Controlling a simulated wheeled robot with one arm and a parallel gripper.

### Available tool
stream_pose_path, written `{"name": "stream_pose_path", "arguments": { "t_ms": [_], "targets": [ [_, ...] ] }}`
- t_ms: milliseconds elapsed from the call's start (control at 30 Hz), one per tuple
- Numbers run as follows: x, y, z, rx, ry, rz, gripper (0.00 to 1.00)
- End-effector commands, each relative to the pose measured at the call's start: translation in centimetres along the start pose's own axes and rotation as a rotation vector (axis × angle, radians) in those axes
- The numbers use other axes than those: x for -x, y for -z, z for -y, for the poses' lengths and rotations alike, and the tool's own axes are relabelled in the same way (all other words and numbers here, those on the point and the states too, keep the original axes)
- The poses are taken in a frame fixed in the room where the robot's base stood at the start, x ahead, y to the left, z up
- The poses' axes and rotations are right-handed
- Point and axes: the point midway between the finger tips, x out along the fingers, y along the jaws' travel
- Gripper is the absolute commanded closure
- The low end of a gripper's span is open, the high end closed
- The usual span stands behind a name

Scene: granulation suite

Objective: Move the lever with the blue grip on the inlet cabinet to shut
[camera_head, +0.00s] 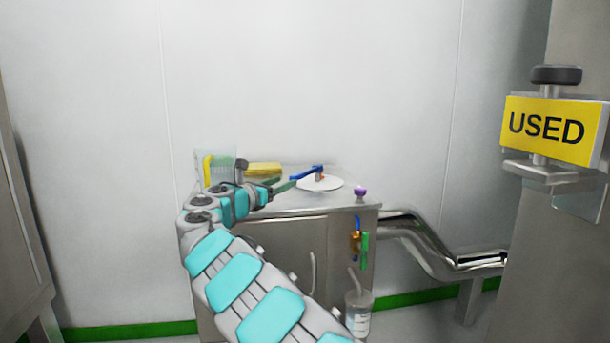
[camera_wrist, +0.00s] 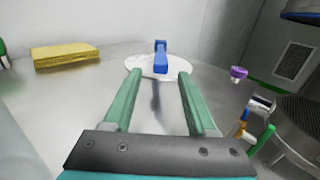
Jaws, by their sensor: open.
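The lever with the blue grip (camera_head: 306,172) stands on a round white plate (camera_head: 333,184) on top of the steel inlet cabinet (camera_head: 300,212). In the head view its grip reaches left from a short post, toward my gripper (camera_head: 284,187). A small orange-red mark shows near the post. In the wrist view the blue grip (camera_wrist: 160,56) points at the camera, just beyond and midway between my green fingertips (camera_wrist: 157,77). My gripper is open and empty, low over the cabinet top. I see no contact with the lever. Any lettering on the plate is unreadable.
A yellow block (camera_wrist: 66,56) lies at the left on the cabinet top. A purple knob (camera_head: 360,191) stands at the front right corner. A smaller blue-handled valve (camera_head: 357,224) and a bottle (camera_head: 358,312) are at the cabinet's right front. A yellow USED sign (camera_head: 547,128) is at right.

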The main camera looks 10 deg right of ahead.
Motion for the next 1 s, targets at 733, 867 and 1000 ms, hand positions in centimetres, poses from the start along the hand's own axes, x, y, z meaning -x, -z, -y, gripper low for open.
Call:
{"name": "stream_pose_path", "arguments": {
  "t_ms": [733, 867, 1000],
  "targets": [
    [-7.3, -0.1, 0.1, -0.003, 0.000, -0.001, 0.43],
    [-7.5, -0.1, 0.1, -0.003, 0.001, -0.001, 0.43],
    [-7.6, -0.1, 0.1, -0.003, 0.001, -0.001, 0.43]
  ]
}}
